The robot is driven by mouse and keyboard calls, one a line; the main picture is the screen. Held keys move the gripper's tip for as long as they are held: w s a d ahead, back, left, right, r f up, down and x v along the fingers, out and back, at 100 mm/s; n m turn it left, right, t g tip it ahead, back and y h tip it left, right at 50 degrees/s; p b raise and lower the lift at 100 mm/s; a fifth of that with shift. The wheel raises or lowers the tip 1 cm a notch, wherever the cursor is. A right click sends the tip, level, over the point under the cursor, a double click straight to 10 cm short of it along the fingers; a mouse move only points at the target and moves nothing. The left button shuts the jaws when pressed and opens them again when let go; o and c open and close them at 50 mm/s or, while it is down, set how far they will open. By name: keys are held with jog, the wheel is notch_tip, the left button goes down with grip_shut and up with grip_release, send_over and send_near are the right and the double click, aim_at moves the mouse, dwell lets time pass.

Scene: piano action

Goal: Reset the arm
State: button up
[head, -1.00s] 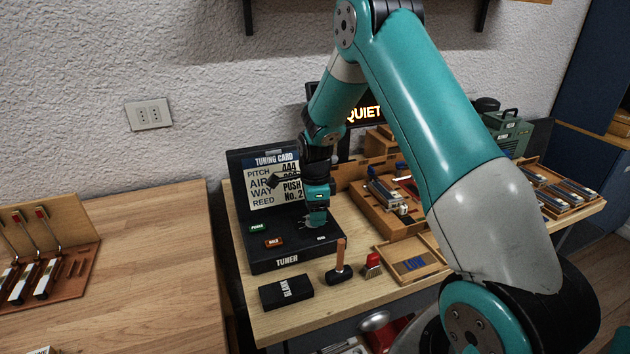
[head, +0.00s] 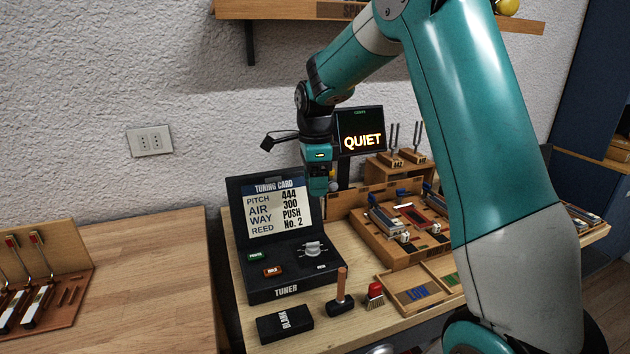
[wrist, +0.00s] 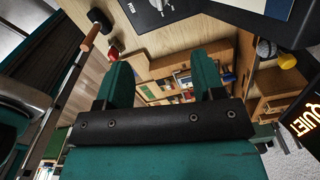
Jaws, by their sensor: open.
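My teal arm (head: 500,130) reaches in from the right and bends down to my gripper (head: 319,190). The gripper hangs in the air above the right side of the black tuner (head: 285,292), apart from it. In the wrist view the two teal fingers of my gripper (wrist: 165,82) stand apart with nothing between them. The tuner carries a green button, a red button and a silver knob (head: 313,249). The tuning card (head: 272,215) in its raised lid reads pitch 444, air 300, way push, reed No. 2.
A screen (head: 361,128) reading QUIET stands behind the gripper. A black block (head: 284,323), a wooden-handled hammer (head: 341,303) and a red brush (head: 375,296) lie in front. Wooden trays (head: 414,288) fill the right. A wall shelf (head: 290,10) hangs above. The left table (head: 140,280) is mostly clear.

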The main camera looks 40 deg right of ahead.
dwell(0.3)
jog(key=s+a+r+n+y, duration=0.1)
jog(key=s+a+r+n, duration=0.1)
jog(key=s+a+n, duration=0.55)
jog(key=s+a+r+n+y, duration=0.1)
jog(key=s+a+r+n, duration=0.3)
jog(key=a+n, duration=0.55)
jog(key=s+a+n+y, duration=0.1)
jog(key=s+a+n, duration=0.3)
jog(key=s+n, duration=0.2)
jog(key=s+a+f+n+y, duration=0.1)
jog(key=s+a+n, duration=0.2)
jog(key=s+n, duration=0.4)
jog(key=s, duration=0.3)
jog(key=shift+s+a+f+n, duration=0.15)
jog(key=shift+s+a+n, duration=0.15)
jog(key=shift+a, duration=0.1)
jog(key=shift+c, duration=0.3)
